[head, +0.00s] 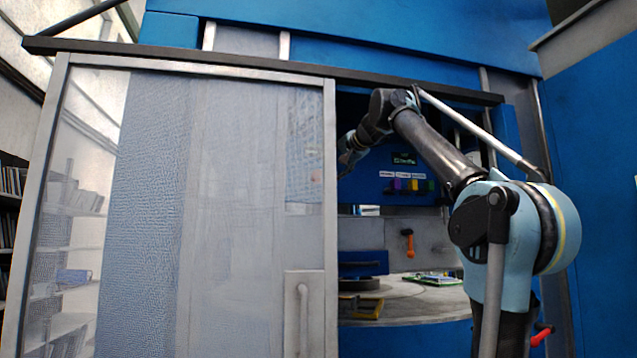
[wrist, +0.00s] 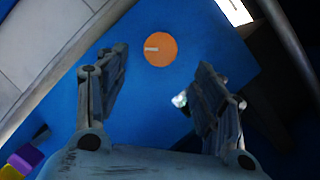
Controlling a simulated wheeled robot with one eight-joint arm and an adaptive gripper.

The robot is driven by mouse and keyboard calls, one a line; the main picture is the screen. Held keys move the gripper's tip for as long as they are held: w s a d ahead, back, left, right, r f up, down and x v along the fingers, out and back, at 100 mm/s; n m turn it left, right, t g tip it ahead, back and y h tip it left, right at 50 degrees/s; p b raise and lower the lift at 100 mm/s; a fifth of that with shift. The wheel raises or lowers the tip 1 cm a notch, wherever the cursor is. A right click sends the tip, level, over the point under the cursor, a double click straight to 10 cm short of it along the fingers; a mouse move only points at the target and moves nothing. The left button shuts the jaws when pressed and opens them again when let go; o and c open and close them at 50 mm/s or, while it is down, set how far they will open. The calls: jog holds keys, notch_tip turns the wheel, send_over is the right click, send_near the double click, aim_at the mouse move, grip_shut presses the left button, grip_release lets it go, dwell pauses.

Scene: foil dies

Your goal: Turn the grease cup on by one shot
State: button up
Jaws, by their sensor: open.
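A round orange cap (wrist: 160,49) with a short pale index line, which looks like the grease cup, sits on a blue panel (wrist: 185,15) in the wrist view. Its line lies nearly level, left of the cap's centre. My gripper (wrist: 163,62) is open, one finger on each side of the cap's lower part in the picture. I see nothing between the fingers, and I cannot tell how far the fingertips are from the panel. In the head view my arm reaches into the machine opening, and its end is partly hidden by the door's frame.
A sliding mesh door (head: 230,200) with a handle (head: 303,315) covers the left of the opening. Inside are coloured buttons (head: 408,186) under a small display (head: 404,159), an orange lever (head: 408,242), and a round table (head: 420,300) bearing a green-edged plate (head: 432,279).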

jog(key=x, duration=1)
jog(key=shift+w+a+f, duration=0.1)
jog(key=shift+w+a, duration=0.05)
jog(key=shift+w, duration=0.1)
jog(key=c, duration=1)
